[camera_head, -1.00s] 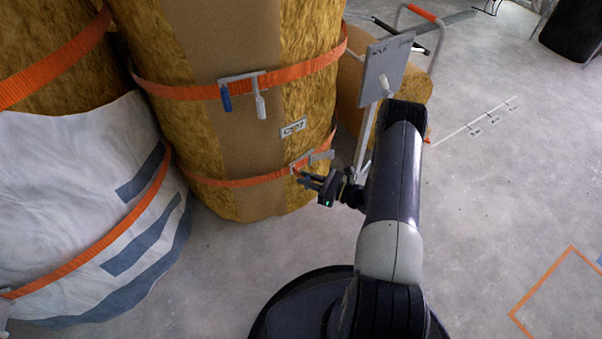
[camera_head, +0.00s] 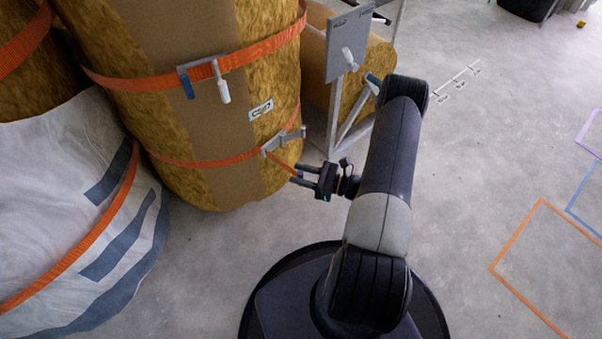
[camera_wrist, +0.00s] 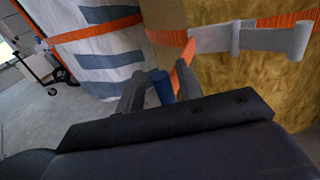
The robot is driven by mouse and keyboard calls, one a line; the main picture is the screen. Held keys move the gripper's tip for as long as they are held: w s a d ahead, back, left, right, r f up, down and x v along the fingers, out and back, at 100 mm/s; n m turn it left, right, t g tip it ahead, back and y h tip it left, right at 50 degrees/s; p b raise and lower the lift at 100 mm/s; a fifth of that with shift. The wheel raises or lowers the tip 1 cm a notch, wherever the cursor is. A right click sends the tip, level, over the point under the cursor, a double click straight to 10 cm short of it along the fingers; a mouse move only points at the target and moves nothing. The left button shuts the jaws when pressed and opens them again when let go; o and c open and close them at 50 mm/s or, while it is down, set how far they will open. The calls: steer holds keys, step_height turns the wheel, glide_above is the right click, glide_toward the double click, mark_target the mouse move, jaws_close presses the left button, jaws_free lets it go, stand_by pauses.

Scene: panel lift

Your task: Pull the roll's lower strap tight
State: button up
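The tall yellow roll with a brown paper band (camera_head: 190,40) stands at the upper left in the head view. Its orange lower strap (camera_head: 210,163) runs around it to a grey buckle (camera_head: 283,141), which also shows in the wrist view (camera_wrist: 235,38). A straight orange strap tail (camera_head: 283,164) runs from the buckle to my gripper (camera_head: 304,175). In the wrist view the tail (camera_wrist: 183,55) ends at a blue tab (camera_wrist: 162,88) between my two fingers (camera_wrist: 160,80). My gripper appears shut on this tab, apart from the roll.
The upper strap (camera_head: 130,84) has its own buckle with blue and white handles (camera_head: 222,90). A white wrapped bundle (camera_head: 60,170) stands at left. A grey panel on a metal frame (camera_head: 342,45) stands behind my arm. Floor at right is open, with taped outlines (camera_head: 520,240).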

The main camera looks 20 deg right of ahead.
steer(key=p+v, duration=0.1)
steer(key=v, duration=0.9)
steer(key=shift+s+d+p, duration=0.25)
steer(key=shift+d+p, duration=0.05)
steer(key=shift+p, duration=0.05)
steer(key=b+x, duration=0.1)
steer(key=x, duration=1)
steer(key=shift+b, duration=0.4)
steer(key=shift+w, duration=0.3)
steer(key=shift+s, duration=0.1)
steer(key=p+v, duration=0.2)
steer(key=v, duration=0.9)
steer(key=w+b+x, duration=0.1)
steer(key=x, duration=1.2)
steer(key=shift+w+b, duration=0.2)
steer(key=shift+b, duration=0.15)
